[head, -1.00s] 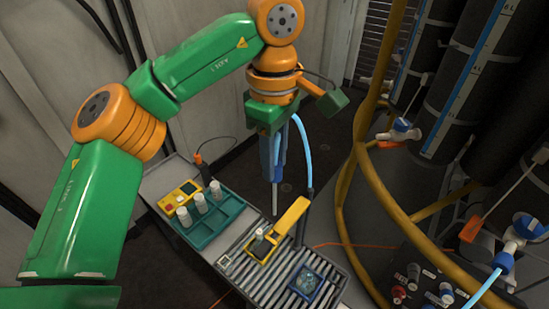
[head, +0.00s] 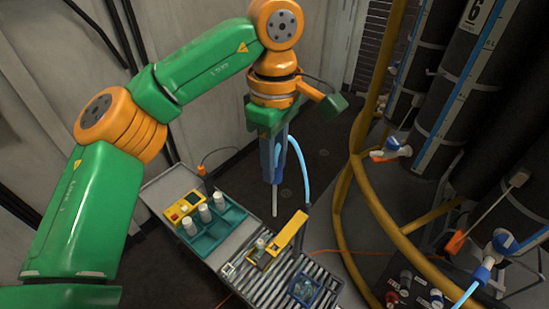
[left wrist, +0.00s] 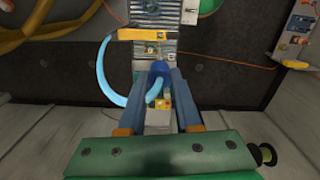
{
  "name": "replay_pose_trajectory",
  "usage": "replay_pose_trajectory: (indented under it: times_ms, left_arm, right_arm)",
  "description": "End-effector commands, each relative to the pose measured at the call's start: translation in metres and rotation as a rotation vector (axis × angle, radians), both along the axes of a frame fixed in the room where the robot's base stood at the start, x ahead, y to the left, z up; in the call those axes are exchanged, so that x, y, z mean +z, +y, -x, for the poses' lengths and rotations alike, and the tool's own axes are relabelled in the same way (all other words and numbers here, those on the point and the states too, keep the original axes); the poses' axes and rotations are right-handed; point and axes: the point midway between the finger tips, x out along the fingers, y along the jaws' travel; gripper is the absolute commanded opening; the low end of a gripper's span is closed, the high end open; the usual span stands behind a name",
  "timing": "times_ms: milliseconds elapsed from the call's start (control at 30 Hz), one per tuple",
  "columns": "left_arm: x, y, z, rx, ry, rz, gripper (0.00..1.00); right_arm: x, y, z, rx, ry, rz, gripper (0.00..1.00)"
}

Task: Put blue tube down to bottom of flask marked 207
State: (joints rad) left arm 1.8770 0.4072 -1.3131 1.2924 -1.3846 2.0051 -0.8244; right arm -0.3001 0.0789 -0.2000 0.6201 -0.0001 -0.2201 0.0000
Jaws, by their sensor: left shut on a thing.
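My left gripper (head: 273,172) hangs over the far side of the cart, shut on the blue tube. It also shows in the left wrist view (left wrist: 160,84). The blue tube (head: 304,165) loops down to the right of the gripper; a thin pale straight end (head: 275,203) points down below the fingers. The light blue loop also shows in the left wrist view (left wrist: 104,75). A small white-topped flask (head: 261,244) stands in a yellow holder (head: 291,231) on the slatted cart top, below the tube end and apart from it. I cannot read the number 207. My right gripper is not in view.
A teal rack (head: 232,221) with three white-capped bottles and a yellow box (head: 184,207) stand left on the cart. A blue-edged tray (head: 304,288) lies at its front right. A yellow curved rail (head: 358,180) and dark cylinders stand to the right.

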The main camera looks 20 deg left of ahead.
Motion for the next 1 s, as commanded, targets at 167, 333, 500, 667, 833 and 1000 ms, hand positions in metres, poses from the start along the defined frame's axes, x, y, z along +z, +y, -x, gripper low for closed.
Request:
replay_pose_trajectory:
  times_ms: [167, 333, 500, 667, 833, 1000]
  left_arm:
    - [0.016, 0.0, 0.0, 0.0, 0.0, 0.0, 0.0]
    - [0.025, 0.0, 0.0, 0.001, 0.0, 0.0, 0.0]
    - [0.037, 0.0, 0.0, 0.002, -0.001, 0.001, 0.0]
    - [0.039, 0.0, 0.0, 0.002, 0.0, 0.001, 0.0]
    - [0.035, 0.0, 0.0, 0.002, 0.001, 0.001, 0.0]
    - [-0.036, -0.018, -0.009, 0.014, 0.008, -0.014, 0.0]
  right_arm:
    - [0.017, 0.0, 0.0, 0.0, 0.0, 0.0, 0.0]
    - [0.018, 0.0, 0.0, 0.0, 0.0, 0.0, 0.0]
    - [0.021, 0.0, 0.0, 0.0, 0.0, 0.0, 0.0]
    - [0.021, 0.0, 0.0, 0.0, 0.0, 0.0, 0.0]
    - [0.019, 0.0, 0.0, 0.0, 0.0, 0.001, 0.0]
    - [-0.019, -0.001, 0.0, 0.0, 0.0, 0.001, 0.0]
